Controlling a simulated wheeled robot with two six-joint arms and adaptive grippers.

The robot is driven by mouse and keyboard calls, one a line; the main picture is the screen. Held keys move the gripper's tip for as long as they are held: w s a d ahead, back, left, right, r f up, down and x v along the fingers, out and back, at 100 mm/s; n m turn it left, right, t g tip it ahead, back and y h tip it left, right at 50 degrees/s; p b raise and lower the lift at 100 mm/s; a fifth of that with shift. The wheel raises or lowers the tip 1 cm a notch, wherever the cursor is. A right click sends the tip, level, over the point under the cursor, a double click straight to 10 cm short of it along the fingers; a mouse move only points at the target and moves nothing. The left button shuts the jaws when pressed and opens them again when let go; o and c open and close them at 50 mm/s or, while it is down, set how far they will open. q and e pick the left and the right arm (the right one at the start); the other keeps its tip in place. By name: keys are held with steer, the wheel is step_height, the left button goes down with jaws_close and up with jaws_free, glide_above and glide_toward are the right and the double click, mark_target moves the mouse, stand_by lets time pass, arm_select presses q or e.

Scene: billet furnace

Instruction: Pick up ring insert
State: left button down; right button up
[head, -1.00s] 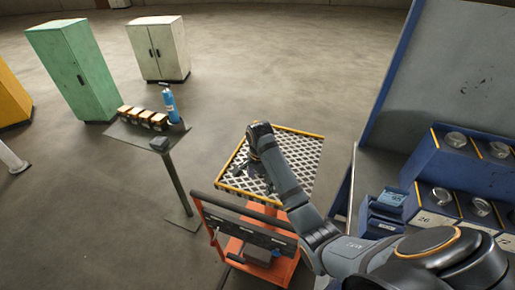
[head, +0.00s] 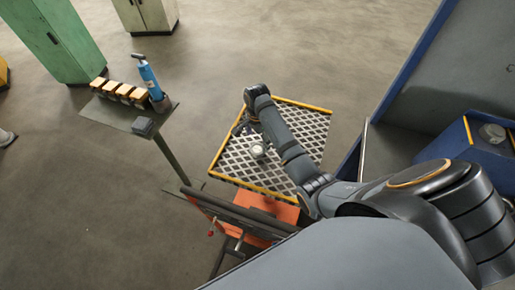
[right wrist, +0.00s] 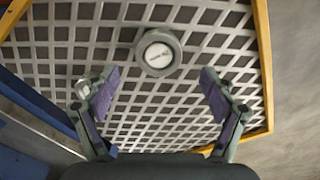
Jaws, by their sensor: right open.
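The ring insert (head: 258,151) is a small round grey piece with a pale centre. It lies on the metal grid top of the orange-edged cart (head: 304,157). In the right wrist view, the ring insert (right wrist: 158,52) sits flat on the grid, with blurred lettering on its pale centre. My right gripper (right wrist: 160,78) is open and empty above the grid, its fingers spread wide. The ring insert appears between and just beyond its fingertips. In the head view, my right gripper (head: 243,126) is partly hidden by its own arm. My left gripper is not in view.
A narrow stand (head: 117,115) at left holds several orange-topped blocks and a blue cylinder (head: 149,80). A green cabinet (head: 62,40) stands behind it. A blue-framed grey panel (head: 425,80) and blue rack (head: 478,148) are at right. The floor beyond the cart is clear.

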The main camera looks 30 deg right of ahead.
mark_target(257, 148)
steer(key=shift+a+f+p, duration=0.1)
steer(key=shift+f+p, duration=0.35)
steer(key=shift+p, duration=0.05)
steer(key=shift+s+a+f+p, duration=0.1)
steer(key=shift+f+p, duration=0.3)
steer(key=shift+f, duration=0.3)
step_height(257, 148, down, 3)
steer(key=shift+r, duration=0.1)
steer(key=c, duration=1.7)
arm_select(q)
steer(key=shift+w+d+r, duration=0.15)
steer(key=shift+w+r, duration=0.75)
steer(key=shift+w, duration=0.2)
arm_select(e)
steer(key=shift+r, duration=0.1)
jaws_close()
steer(key=shift+r, duration=0.1)
